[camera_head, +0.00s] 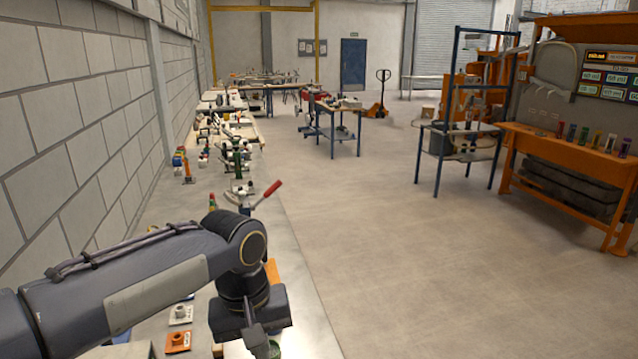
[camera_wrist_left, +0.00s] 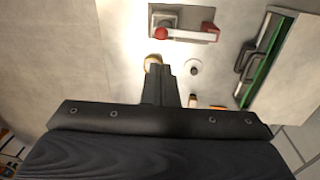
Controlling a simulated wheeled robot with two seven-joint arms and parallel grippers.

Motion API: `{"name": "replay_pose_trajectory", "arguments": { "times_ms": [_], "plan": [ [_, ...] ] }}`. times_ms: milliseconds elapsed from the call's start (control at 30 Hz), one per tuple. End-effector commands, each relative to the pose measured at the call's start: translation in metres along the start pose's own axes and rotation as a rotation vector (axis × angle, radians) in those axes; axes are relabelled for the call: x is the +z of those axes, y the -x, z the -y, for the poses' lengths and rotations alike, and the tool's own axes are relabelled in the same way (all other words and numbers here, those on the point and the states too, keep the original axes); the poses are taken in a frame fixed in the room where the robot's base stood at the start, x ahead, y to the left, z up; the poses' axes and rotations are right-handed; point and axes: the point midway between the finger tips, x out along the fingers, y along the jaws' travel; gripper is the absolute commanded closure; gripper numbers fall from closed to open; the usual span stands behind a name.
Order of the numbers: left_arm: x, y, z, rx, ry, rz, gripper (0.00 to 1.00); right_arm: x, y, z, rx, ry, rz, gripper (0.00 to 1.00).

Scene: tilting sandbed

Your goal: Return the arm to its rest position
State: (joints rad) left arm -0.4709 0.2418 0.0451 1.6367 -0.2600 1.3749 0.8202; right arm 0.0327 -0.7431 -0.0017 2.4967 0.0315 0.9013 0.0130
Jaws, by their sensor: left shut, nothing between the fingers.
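My left arm (camera_head: 150,275) comes in from the left in the head view, bent over the near end of the long bench. Its wrist hangs down near the bottom edge, and the fingertips are not clear there. In the left wrist view my left gripper (camera_wrist_left: 160,72) shows its dark fingers together with nothing held. They point toward the pale bench surface, close to a small beige round knob (camera_wrist_left: 152,63); I cannot tell whether they touch it. My right gripper is not in view.
The wrist view shows a red-handled clamp on a plate (camera_wrist_left: 185,28), a white round piece (camera_wrist_left: 193,67) and a green-edged fixture (camera_wrist_left: 262,65). In the head view, an orange block (camera_head: 178,341) and white block (camera_head: 180,314) sit below my arm. A block wall (camera_head: 80,110) stands left; open floor lies right.

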Motion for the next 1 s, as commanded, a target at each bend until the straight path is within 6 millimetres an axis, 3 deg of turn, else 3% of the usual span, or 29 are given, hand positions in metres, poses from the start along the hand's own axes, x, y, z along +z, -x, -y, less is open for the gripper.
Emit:
{"name": "replay_pose_trajectory", "arguments": {
  "times_ms": [333, 500, 600, 800, 1000],
  "plan": [
    [0.032, -0.011, 0.076, 0.151, -0.041, -0.066, 1.00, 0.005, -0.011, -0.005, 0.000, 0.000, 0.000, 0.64],
    [0.071, -0.035, 0.125, 0.257, -0.066, -0.174, 1.00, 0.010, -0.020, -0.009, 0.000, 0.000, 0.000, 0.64],
    [0.096, -0.053, 0.144, 0.300, -0.081, -0.259, 1.00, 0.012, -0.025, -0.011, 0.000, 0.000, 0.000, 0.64],
    [0.125, -0.082, 0.158, 0.331, -0.102, -0.380, 1.00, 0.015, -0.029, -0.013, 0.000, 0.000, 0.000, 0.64],
    [0.131, -0.089, 0.160, 0.333, -0.110, -0.411, 1.00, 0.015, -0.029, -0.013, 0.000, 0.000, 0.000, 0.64]
  ]
}}
